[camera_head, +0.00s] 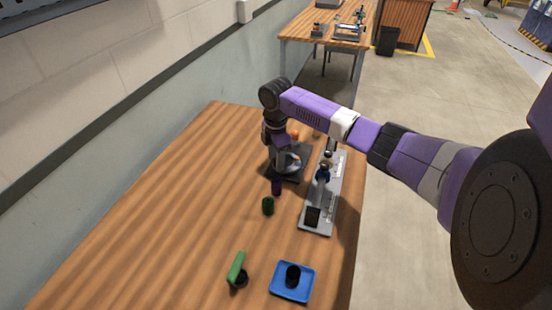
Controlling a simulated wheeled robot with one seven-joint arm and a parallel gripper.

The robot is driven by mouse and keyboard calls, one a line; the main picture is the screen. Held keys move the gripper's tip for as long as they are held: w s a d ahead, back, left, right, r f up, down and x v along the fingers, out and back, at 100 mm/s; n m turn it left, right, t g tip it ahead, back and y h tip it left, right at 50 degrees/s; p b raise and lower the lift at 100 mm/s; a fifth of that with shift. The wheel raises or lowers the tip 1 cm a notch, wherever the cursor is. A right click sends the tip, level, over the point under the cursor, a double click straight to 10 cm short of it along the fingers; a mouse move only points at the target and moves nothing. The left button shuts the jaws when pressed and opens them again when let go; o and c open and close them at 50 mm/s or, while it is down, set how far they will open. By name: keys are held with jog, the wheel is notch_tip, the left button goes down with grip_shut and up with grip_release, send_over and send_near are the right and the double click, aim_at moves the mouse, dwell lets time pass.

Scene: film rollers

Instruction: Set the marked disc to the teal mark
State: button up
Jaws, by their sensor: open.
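My gripper (283,164) points down over a dark square base (291,178) on the wooden table. By sensor-consistent view it is open, though its fingers are small and dark here. A round greyish disc (293,160) on this base shows just right of the gripper, partly hidden by it; it appears to be the marked disc. An orange spot (295,135) shows behind the gripper. I cannot make out a teal mark, the disc's own mark, or whether the fingers touch the disc.
A grey plate with upright parts (318,215) stands close on the right. The table's left side is clear.

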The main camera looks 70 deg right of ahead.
jog(key=shift+f, duration=0.15)
grip_shut()
